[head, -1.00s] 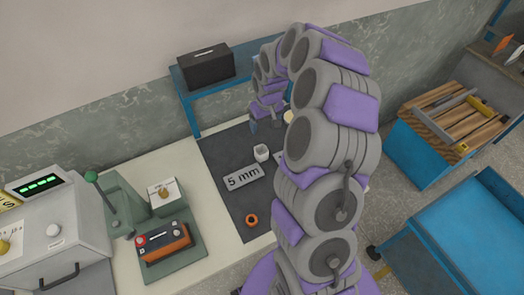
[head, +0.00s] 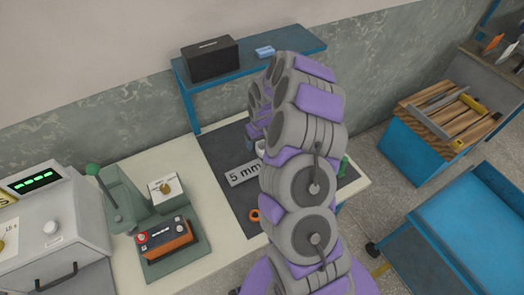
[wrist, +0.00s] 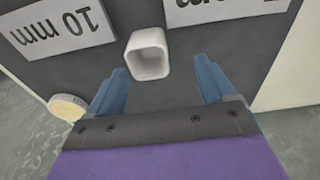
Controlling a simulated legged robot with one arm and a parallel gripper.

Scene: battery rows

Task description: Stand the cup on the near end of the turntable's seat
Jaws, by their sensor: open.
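A small white square cup (wrist: 148,54) stands upright on the dark mat in the wrist view. It shows in the head view as a pale patch (head: 261,146), mostly hidden by my arm. My gripper (wrist: 160,68) is open and empty, its blue fingers pointing toward the cup. The cup lies just beyond the fingertips, nearer the left finger in the picture. I cannot clearly pick out a turntable or its seat in these frames; my arm covers part of the bench.
Labels, "5 mm" (head: 244,173) and "10 mm" (wrist: 60,30), lie on the mat (head: 215,152). An orange ring (head: 254,215) and a round cream-topped piece (wrist: 67,107) are nearby. A green lever fixture (head: 125,200) stands left. A blue shelf (head: 300,45) bears a black box (head: 210,58).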

